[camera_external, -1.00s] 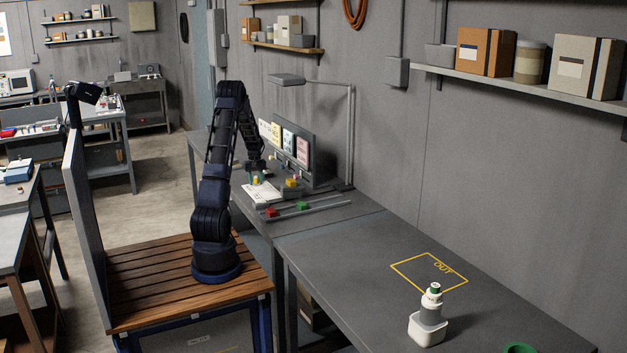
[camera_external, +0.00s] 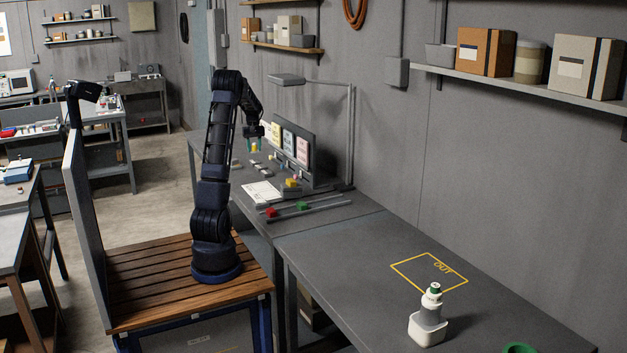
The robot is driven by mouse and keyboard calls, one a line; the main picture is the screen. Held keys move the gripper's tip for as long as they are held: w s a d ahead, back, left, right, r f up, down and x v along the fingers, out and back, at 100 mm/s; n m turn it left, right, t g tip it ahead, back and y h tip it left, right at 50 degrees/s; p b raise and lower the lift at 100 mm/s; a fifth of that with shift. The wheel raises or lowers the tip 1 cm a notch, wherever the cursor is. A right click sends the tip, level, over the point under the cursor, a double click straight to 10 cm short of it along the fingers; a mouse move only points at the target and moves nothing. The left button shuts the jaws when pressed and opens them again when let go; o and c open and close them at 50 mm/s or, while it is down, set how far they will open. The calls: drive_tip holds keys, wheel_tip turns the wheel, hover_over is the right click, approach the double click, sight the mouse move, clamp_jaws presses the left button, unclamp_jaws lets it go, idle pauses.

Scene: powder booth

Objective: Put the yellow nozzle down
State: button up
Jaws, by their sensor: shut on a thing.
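My gripper (camera_external: 254,142) is shut and raised above the far bench, in front of the upright board with cards. A small yellow thing, which looks like the yellow nozzle (camera_external: 254,148), is between its fingers, clear of the bench top. It is too small here to see its shape or exactly how it sits in the fingers. A greenish patch shows beside the yellow.
The near bench has an OUT outline (camera_external: 428,271) and a bottle (camera_external: 428,325).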

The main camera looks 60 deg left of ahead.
drive_tip(key=shift+r, duration=0.55)
drive_tip(key=shift+w+d+r, duration=0.1)
drive_tip(key=shift+w+d, duration=0.1)
drive_tip(key=shift+w, duration=0.05)
drive_tip(key=w+d, duration=1.5)
drive_tip(key=d, duration=0.1)
drive_tip(key=m, duration=0.1)
hover_over(330, 202)
drive_tip(key=f, duration=1.9)
drive_tip(key=shift+d+f, duration=0.2)
drive_tip(key=shift+f, duration=0.2)
drive_tip(key=shift+f, duration=0.1)
drive_tip(key=o, duration=1)
